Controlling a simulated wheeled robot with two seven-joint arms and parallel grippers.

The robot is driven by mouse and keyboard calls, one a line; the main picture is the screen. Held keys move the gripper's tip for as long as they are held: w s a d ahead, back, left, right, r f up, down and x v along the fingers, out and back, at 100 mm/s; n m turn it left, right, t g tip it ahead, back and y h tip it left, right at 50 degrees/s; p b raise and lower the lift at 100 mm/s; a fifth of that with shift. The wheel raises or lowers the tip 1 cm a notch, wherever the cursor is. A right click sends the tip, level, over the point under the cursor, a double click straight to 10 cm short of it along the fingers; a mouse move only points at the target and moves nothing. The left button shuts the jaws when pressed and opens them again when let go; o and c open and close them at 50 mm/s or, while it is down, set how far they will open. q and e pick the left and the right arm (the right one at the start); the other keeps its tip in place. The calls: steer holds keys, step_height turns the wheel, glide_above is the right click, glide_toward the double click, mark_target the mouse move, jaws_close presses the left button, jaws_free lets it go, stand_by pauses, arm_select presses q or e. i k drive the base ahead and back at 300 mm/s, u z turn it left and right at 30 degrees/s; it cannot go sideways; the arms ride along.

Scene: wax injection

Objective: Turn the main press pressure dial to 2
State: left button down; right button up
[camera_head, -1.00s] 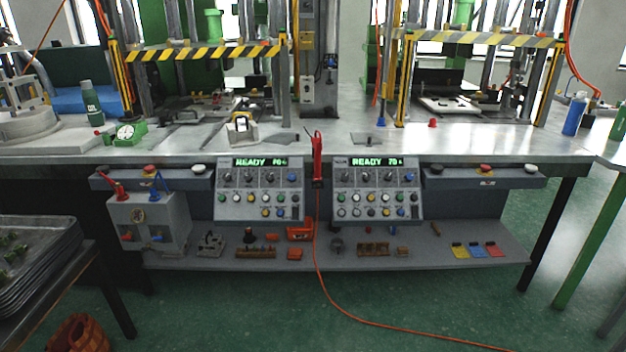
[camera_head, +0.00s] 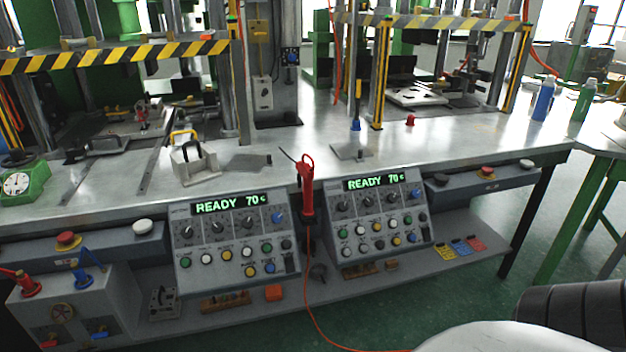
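Two grey control panels hang at the front of the workbench, the left panel (camera_head: 225,250) and the right panel (camera_head: 375,228). Each has a green display reading READY 70 c and a row of dials under it. On the left panel a black dial (camera_head: 188,232) is leftmost and a blue dial (camera_head: 277,217) is at the right end. The right panel has a similar row, with a black dial (camera_head: 342,206) at left and a blue dial (camera_head: 415,193) at right. Labels and pointer settings are too small to read. Neither gripper is in view.
A red tool (camera_head: 306,190) with an orange cord hangs between the panels. A grey valve box (camera_head: 75,305) is at lower left. A dark ribbed part and a pale surface fill the lower right corner.

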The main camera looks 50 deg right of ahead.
mark_target(343, 206)
steer(key=z, duration=0.75)
steer(key=i, duration=1.15)
steer(key=z, duration=1.05)
